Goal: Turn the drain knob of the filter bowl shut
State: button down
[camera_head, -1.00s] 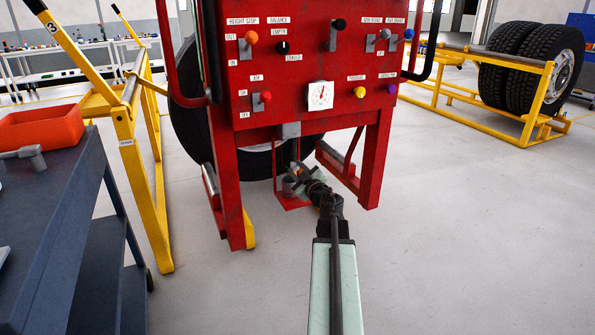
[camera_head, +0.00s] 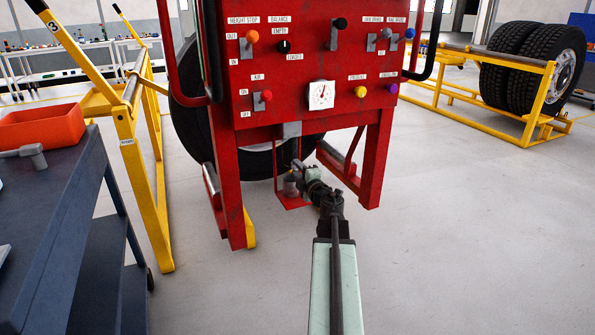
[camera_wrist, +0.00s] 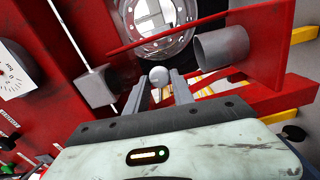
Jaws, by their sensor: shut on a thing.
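The drain knob (camera_wrist: 158,75) is a small pale round knob in the wrist view, between the two fingers of my gripper (camera_wrist: 161,85). The fingers are shut on it. Beside it toward the left are a dark part (camera_wrist: 128,74), which may be the filter bowl, and a grey block (camera_wrist: 97,88). In the head view the grey block (camera_head: 290,130) hangs under the red panel, and my gripper (camera_head: 298,166) is below it. My wrist largely hides the knob there, and its turn angle cannot be read.
A grey cylinder (camera_wrist: 222,47) stands on a red shelf (camera_wrist: 262,50), close to my fingers. Red stand legs (camera_head: 229,190) flank my arm, with a tyre (camera_head: 190,115) behind. A blue cart (camera_head: 55,195) stands left.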

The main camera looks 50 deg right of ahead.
jog(key=shift+n, duration=0.6)
jog(key=c, duration=1.1)
grip_release()
